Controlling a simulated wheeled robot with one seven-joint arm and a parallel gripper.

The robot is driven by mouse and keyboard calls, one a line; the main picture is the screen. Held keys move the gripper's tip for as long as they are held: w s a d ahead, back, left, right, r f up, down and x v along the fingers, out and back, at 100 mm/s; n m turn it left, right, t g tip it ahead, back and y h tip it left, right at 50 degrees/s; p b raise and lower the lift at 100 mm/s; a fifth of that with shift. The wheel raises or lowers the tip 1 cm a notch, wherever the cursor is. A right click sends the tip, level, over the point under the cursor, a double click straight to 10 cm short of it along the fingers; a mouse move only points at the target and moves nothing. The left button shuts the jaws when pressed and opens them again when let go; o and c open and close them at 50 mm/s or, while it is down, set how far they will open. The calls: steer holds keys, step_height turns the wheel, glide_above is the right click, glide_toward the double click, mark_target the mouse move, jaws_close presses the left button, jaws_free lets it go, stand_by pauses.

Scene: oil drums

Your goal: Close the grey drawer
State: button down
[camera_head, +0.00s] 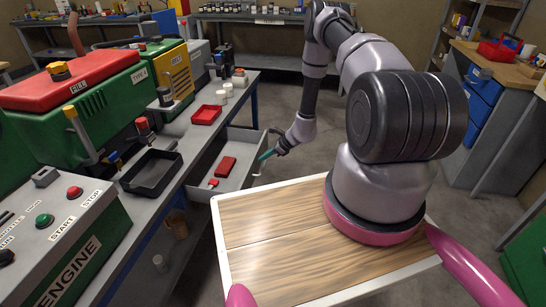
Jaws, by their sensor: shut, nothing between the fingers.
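The grey drawer (243,146) is pulled out from under the workbench on the left. A red box (225,166) and a smaller red item (213,183) lie in it. My gripper (265,156) has teal fingers, is shut and holds nothing. Its fingertips are at the drawer's outer right end, near the front panel. I cannot tell whether they touch it. A small light handle (259,174) shows low on the front.
The workbench (191,137) carries a black tray (151,172), a red tray (206,114) and green machines. A box labelled ENGINE (63,240) stands at lower left. Another bench with blue drawers (479,107) is at right. The grey floor right of the drawer is clear.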

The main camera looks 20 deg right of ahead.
steer(key=shift+w+a, duration=0.25)
steer(key=shift+a, duration=0.2)
steer(key=shift+a, duration=0.1)
steer(key=w+a, duration=0.5)
steer(key=a, duration=0.5)
steer(key=w+a, duration=0.6)
steer(key=a, duration=0.4)
steer(key=shift+w, duration=0.3)
